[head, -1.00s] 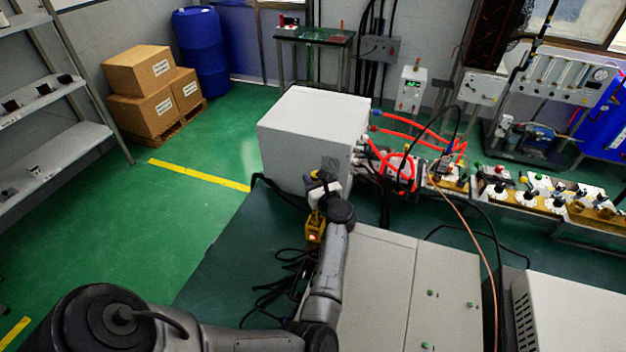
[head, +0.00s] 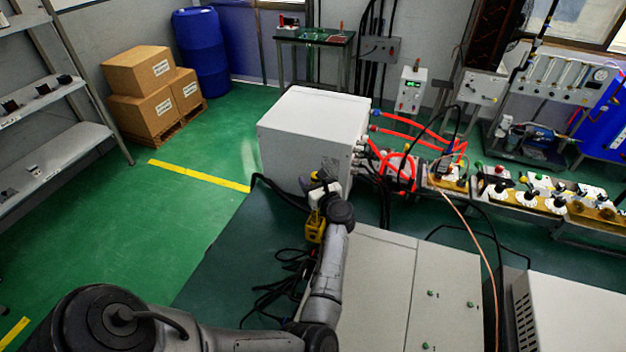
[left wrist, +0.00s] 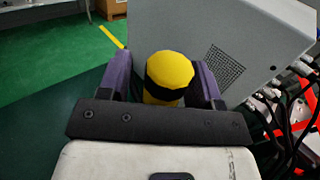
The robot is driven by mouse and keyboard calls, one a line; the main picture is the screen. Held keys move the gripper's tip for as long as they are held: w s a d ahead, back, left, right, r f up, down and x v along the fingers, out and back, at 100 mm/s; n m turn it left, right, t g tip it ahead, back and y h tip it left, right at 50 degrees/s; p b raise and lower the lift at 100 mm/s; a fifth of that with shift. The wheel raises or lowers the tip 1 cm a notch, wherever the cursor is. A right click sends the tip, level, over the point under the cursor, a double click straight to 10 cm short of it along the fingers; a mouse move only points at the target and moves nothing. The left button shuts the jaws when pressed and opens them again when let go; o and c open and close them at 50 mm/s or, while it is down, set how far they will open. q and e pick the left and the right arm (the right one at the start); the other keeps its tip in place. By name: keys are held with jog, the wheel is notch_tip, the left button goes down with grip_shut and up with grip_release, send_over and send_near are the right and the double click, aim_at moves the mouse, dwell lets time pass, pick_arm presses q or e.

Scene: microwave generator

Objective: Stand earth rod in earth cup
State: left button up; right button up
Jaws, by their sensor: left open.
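A yellow cylinder with a black band, which looks like the earth rod (left wrist: 168,76), stands up between the two purple-grey fingers of my left gripper (left wrist: 165,84) in the left wrist view. The fingers are open, one on each side of it. I cannot tell whether either finger touches it. The rod's lower end is hidden. I cannot make out the earth cup with certainty. My right gripper is not in view.
Red and black cables (head: 398,150) run from the cabinet's right side to a bench of terminals (head: 540,195). Black cables (head: 275,290) lie loose left of my forearm. A grey flat-topped unit (head: 378,265) stands on the right. Green floor (head: 215,140) is open on the left.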

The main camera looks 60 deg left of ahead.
pick_arm(q)
jog(key=d, duration=0.7)
jog(key=shift+s+d+b, duration=0.2)
jog(key=shift+d+b, duration=0.05)
jog(key=shift+b, duration=0.2)
dwell(0.4)
